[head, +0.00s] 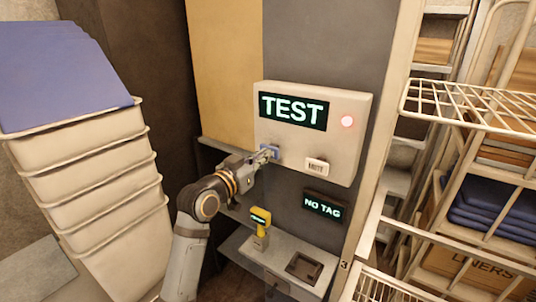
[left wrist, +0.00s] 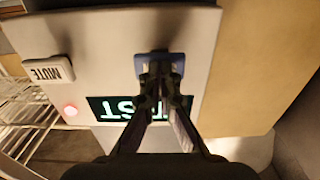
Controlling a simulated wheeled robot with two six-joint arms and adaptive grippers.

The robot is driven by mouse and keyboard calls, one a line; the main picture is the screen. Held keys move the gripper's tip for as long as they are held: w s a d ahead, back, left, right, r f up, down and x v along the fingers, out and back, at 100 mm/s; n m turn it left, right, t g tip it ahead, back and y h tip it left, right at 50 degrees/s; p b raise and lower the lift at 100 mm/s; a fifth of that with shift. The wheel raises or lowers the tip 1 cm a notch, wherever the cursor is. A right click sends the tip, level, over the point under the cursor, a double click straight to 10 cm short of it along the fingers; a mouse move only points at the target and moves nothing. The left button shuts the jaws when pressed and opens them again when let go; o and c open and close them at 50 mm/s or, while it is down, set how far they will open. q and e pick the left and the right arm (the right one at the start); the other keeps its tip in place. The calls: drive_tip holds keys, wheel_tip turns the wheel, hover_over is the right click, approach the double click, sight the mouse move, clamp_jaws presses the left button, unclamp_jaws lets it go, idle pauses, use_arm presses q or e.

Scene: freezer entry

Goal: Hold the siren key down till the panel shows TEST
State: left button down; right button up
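A pale panel (head: 333,118) is on the wall, and its dark display (head: 293,111) reads TEST in lit letters. A blue key (head: 272,151) sits low on the panel's left, with a white MUTE key (head: 316,166) to its right. My left gripper (head: 265,156) has its fingertips at the blue key. In the left wrist view the fingers (left wrist: 160,72) come together over the blue key (left wrist: 150,60) and cover part of it. They look shut with nothing between them. How far the key is pressed cannot be seen. My right gripper is not in view.
A red light (head: 347,121) glows on the panel. Below are a NO TAG display (head: 323,206) and a yellow handheld device (head: 261,220) on a shelf. Stacked pale bins (head: 100,190) stand left, and wire racks (head: 470,105) stand right.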

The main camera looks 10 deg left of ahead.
use_arm(q)
drive_tip(key=v, duration=0.6)
drive_tip(key=shift+s+p, duration=0.25)
drive_tip(key=shift+p, duration=0.1)
